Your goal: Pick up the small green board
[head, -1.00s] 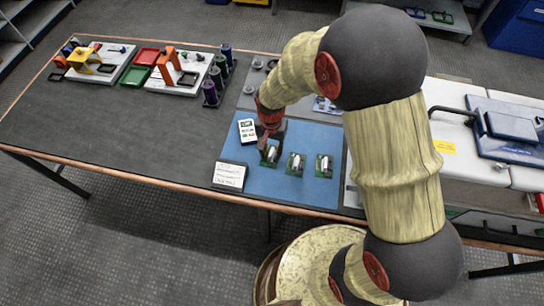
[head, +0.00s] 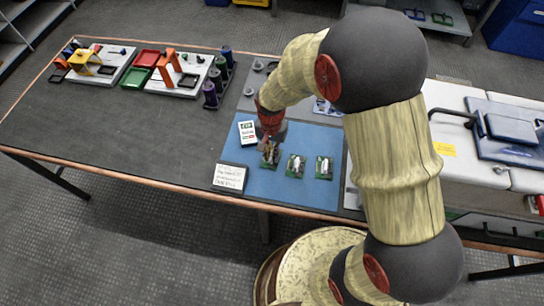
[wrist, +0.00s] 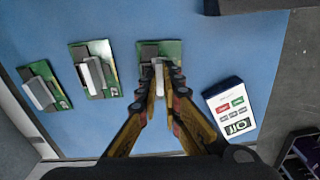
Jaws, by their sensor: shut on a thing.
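Three small green boards sit in a row on a blue mat (head: 240,180), each bearing a pale block-like part. The board at the left of the row in the head view (head: 272,161) is at my gripper; in the wrist view it is the rightmost board (wrist: 175,48). My gripper (wrist: 159,66) is shut on this board's raised part, its fingers hiding some of the board. I cannot tell any gap between the board and the mat. The middle board (head: 295,166) and the right board (head: 324,168) lie apart from my gripper.
A white device with coloured buttons (wrist: 230,107) lies close beside the held board. Purple and green spools (head: 211,95) stand farther back. The dark table's left part is clear.

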